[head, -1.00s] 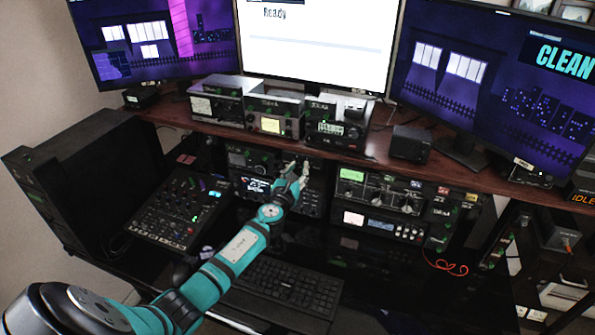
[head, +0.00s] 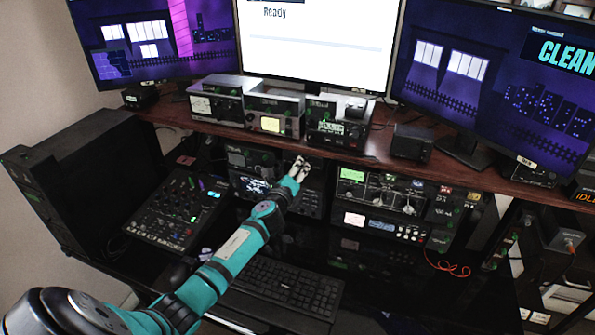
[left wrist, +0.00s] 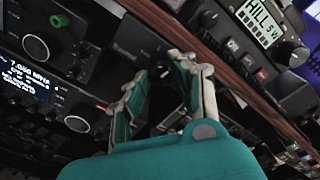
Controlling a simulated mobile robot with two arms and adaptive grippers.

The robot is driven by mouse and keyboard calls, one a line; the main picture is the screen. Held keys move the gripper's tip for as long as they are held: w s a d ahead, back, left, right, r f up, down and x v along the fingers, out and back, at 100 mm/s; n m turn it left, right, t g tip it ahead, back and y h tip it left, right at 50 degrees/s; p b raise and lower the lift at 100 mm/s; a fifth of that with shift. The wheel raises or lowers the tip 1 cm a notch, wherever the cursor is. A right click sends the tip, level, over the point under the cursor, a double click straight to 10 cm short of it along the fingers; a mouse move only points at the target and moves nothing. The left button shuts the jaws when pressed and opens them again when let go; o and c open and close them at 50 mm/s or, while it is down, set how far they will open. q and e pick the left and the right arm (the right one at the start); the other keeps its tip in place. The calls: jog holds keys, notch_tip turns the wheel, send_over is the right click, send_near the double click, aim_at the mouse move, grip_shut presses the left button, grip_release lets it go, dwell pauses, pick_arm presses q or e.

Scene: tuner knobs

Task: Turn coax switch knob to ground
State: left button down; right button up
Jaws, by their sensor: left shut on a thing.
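My left gripper (head: 299,168) reaches the dark equipment panel under the wooden shelf, just right of the radio with the lit display. In the left wrist view the gripper (left wrist: 170,82) has its two fingers on either side of a dark round knob (left wrist: 168,100) on a black panel (left wrist: 138,38), and is shut on it. The knob appears to be the coax switch knob. Its pointer and most of the position labels are hidden by the fingers or too dark to read. My right gripper is in neither view.
The wooden shelf (head: 370,150) with several radios runs close above the gripper. The lit radio (head: 256,186) is at left, and a tuner with knobs (head: 380,190) at right. A mixer (head: 178,208) and keyboard (head: 290,287) lie below.

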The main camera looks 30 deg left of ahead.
pick_arm(q)
jog(key=shift+f+n+b, duration=0.1)
jog(key=shift+n+b, duration=0.35)
jog(key=shift+n, duration=8.35)
jog(key=c, duration=1.1)
grip_release()
jog(key=shift+a, duration=0.1)
jog(key=v, duration=1.2)
jog(key=shift+a+f, duration=0.2)
jog(key=shift+a, duration=0.05)
